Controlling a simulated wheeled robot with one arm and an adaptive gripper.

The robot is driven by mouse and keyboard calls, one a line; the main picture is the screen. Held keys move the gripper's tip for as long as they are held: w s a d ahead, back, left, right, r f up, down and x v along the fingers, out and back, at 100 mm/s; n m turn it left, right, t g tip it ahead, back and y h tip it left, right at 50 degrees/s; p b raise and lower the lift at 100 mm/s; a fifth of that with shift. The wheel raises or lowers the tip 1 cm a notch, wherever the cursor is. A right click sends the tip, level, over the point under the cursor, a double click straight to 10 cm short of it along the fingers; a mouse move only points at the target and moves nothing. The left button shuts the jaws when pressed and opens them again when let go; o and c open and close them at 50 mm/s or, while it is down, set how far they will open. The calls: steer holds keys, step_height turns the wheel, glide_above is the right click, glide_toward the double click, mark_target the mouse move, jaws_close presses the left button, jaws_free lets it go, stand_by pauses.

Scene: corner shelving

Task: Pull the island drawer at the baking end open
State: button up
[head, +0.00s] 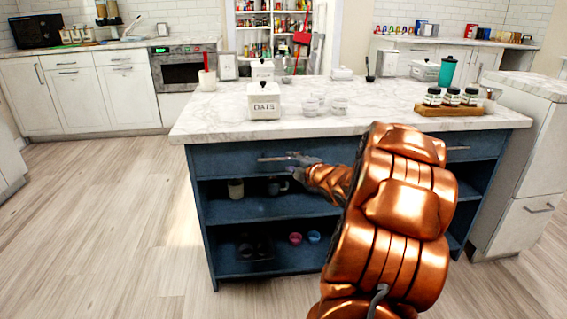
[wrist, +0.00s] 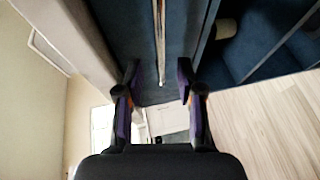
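The blue island (head: 198,200) has a left drawer (head: 225,162) under its marble top, and this drawer looks closed. Its metal bar handle (head: 272,159) runs across the front. My gripper (head: 298,158) is at the right part of this handle, at the end of my copper arm. In the wrist view, my gripper (wrist: 158,70) is open, with a finger on each side of the line of the handle (wrist: 159,35). Whether either finger touches the bar I cannot tell. My arm hides the middle of the island front.
A second handle (head: 458,148) shows on the island's right side. Open shelves below hold mugs (head: 236,188) and small bowls (head: 295,238). A DATS canister (head: 263,102) and a spice tray (head: 447,110) stand on the countertop. Wood floor (head: 110,220) is clear at left.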

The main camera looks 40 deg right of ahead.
mark_target(284, 159)
steer(key=shift+b+x, duration=0.5)
steer(key=shift+x, duration=2.4)
jaws_close()
